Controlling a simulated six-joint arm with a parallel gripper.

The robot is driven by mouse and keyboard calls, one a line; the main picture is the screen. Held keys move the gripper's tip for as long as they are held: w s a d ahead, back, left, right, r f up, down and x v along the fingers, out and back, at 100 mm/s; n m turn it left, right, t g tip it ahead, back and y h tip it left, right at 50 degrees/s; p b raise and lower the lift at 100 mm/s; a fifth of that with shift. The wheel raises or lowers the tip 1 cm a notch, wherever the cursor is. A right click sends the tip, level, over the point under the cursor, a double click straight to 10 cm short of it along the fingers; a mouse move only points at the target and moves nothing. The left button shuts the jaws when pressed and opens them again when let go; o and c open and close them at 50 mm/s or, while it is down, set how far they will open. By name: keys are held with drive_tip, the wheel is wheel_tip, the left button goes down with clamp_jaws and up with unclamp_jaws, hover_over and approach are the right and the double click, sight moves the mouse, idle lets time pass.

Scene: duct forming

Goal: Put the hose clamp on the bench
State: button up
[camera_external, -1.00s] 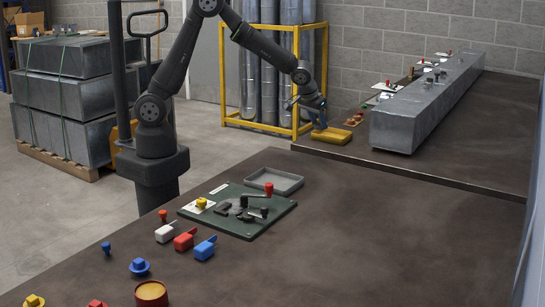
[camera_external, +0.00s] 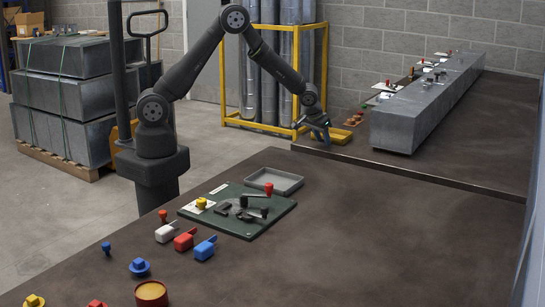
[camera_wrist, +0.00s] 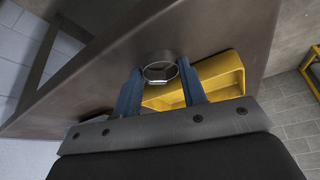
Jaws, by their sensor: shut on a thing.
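The hose clamp (camera_wrist: 160,70) is a thin silvery ring with a small bright housing. In the wrist view it sits between the blue fingertips of my gripper (camera_wrist: 160,78), which is shut on it. In the external view my gripper (camera_external: 322,136) is low at the left end of the far bench (camera_external: 455,165), in front of the left part of the yellow tray. The clamp is too small to make out there. In the wrist view the bench (camera_wrist: 215,28) lies behind the clamp. I cannot tell whether the clamp touches it.
The yellow tray (camera_wrist: 232,68) is right beside and behind the fingers; it also shows in the external view (camera_external: 345,134). A long grey duct (camera_external: 397,130) lies to the right, with small parts on and behind it. The bench right of the duct is clear.

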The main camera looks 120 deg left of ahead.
drive_tip(key=shift+f, duration=0.2)
drive_tip(key=o, duration=1)
drive_tip(key=shift+c, duration=0.2)
drive_tip(key=v, duration=1.2)
